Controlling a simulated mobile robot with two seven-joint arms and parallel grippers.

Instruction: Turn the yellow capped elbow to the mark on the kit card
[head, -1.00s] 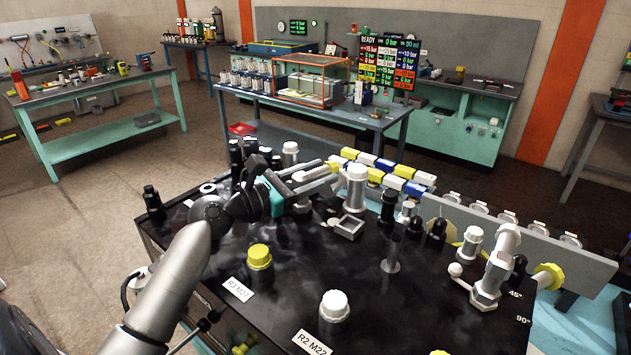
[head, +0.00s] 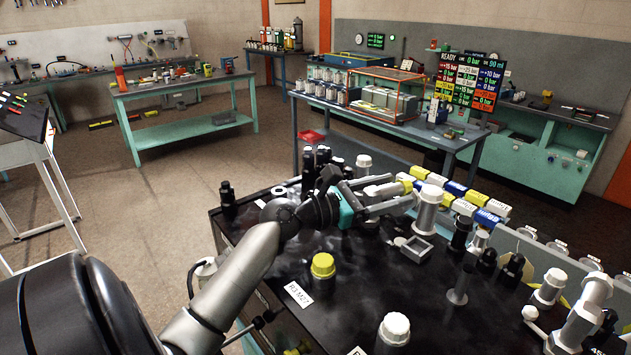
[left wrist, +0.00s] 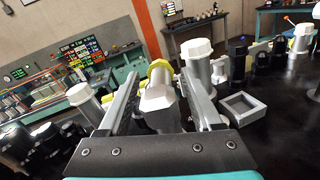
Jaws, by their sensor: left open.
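In the left wrist view, a silver elbow fitting (left wrist: 157,97) with a yellow cap (left wrist: 159,72) on its far side stands between my left fingers. My left gripper (left wrist: 160,100) is open, with one finger on each side of it and visible gaps. In the head view, my left gripper (head: 400,194) reaches across the back of the black bench top, beside a white-capped silver post (head: 428,208). The elbow is largely hidden there by the fingers. No readable angle mark shows beside this elbow. My right gripper is not in view.
A square grey tray (head: 416,248) and black posts (head: 461,234) stand near the fingers. A yellow-capped fitting (head: 323,266) and a white-capped one (head: 394,329) stand nearer. Another silver fitting (head: 583,318) is at the right. Coloured blocks (head: 455,190) line the bench's back.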

